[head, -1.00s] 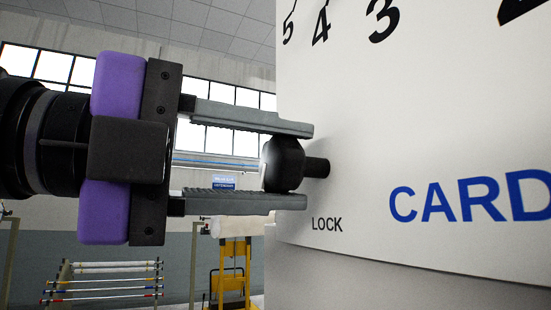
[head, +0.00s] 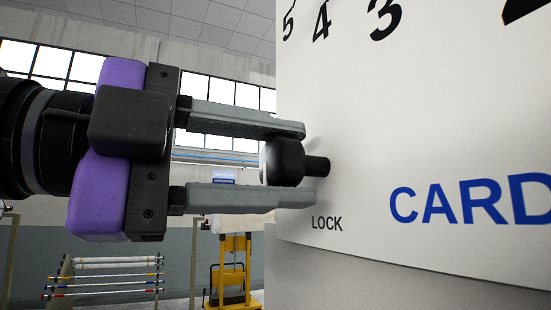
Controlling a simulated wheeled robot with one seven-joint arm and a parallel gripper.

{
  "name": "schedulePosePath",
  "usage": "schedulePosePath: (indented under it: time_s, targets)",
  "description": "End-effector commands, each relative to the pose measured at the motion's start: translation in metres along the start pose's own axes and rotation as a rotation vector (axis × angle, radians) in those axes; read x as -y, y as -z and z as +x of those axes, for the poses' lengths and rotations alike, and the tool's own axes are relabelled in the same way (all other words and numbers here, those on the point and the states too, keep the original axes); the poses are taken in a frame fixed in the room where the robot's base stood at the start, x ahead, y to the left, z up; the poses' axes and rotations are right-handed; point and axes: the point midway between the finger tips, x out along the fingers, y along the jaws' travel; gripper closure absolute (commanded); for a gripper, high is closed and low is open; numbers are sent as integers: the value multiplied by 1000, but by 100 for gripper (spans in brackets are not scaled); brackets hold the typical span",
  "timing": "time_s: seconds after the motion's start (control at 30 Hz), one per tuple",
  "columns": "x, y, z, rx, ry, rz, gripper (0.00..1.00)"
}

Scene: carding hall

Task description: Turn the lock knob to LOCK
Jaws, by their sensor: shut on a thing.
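The lock knob (head: 284,162) is a black rounded knob on a short black shaft (head: 317,166) that sticks out of the white machine panel (head: 420,120). The word LOCK (head: 327,224) is printed in black just below it. My gripper (head: 305,163) reaches in from the left, with one grey finger above the knob and one below. It is shut on the knob, and its purple and black body looks rolled about its long axis. No pointer mark on the knob shows, so I cannot tell its setting.
The panel carries large black numerals (head: 384,20) along the top and blue CARD lettering (head: 470,202) at right. Behind at lower left stand a rack of rods (head: 105,276) and a yellow-framed cart (head: 235,270), both well back.

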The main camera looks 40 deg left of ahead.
Motion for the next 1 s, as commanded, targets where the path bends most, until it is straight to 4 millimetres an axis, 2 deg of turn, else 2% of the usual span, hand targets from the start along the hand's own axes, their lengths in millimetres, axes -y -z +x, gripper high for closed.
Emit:
schedulePosePath:
  time_s: [0.23, 0.27, 0.33, 0.37, 0.73, 1.0]
  targets:
    - [-1, -1, 0, 1, -1, -3, 99]
    - [-1, -1, 0, 1, -1, -3, 54]
    - [-1, -1, 0, 1, -1, -2, 41]
    - [-1, -1, 0, 1, -1, -2, 37]
    - [-1, -1, -5, 1, 0, 0, 37]
    - [-2, -2, -45, 4, 0, -1, 37]
